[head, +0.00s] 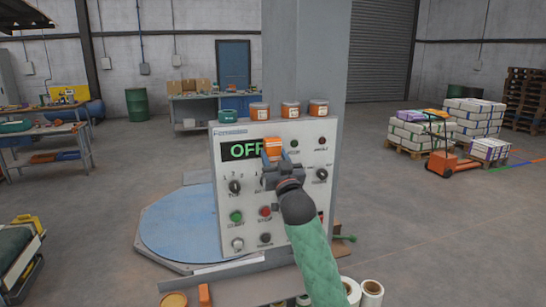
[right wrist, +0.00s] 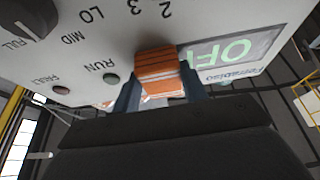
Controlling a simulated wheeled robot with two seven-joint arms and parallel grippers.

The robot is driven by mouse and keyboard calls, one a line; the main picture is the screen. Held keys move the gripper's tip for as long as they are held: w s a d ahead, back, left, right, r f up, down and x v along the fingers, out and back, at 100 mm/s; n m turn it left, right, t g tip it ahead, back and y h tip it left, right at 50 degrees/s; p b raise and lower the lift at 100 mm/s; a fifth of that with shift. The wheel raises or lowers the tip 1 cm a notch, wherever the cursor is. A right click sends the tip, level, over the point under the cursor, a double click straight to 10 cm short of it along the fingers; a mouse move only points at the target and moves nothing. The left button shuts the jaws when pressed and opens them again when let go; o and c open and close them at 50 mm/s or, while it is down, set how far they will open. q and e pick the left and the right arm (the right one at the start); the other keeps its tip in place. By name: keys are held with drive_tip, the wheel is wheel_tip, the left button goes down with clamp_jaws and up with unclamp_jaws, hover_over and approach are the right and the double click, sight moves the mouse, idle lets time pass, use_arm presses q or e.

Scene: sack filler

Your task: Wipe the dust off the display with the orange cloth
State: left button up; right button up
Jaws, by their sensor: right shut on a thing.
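The display (head: 238,151) is a dark window at the upper left of the light grey control panel (head: 222,190), with green letters reading OFF. In the right wrist view the display (right wrist: 236,52) looks greyish and hazy. My right gripper (head: 275,160) is shut on the folded orange cloth (head: 272,147), at the display's right end, and the cloth hides part of the last letter. In the right wrist view the cloth (right wrist: 158,72) sits between the two fingers, close to the panel face; I cannot tell whether it touches. My left gripper is not in view.
Knobs and buttons, including a green button (head: 236,216) and a red button (head: 265,212), cover the panel. Jars with orange contents (head: 291,109) and a green item (head: 228,116) stand on its top. A blue round platform (head: 175,225) lies behind it; white rolls (head: 372,291) stand below right.

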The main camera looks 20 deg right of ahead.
drive_tip(key=shift+s+r+p, duration=0.1)
drive_tip(key=shift+s+p, duration=0.3)
drive_tip(key=shift+s, duration=2.35)
drive_tip(key=shift+s+d+p, duration=0.1)
drive_tip(key=shift+s+p, duration=0.2)
drive_tip(key=shift+s, duration=1.2)
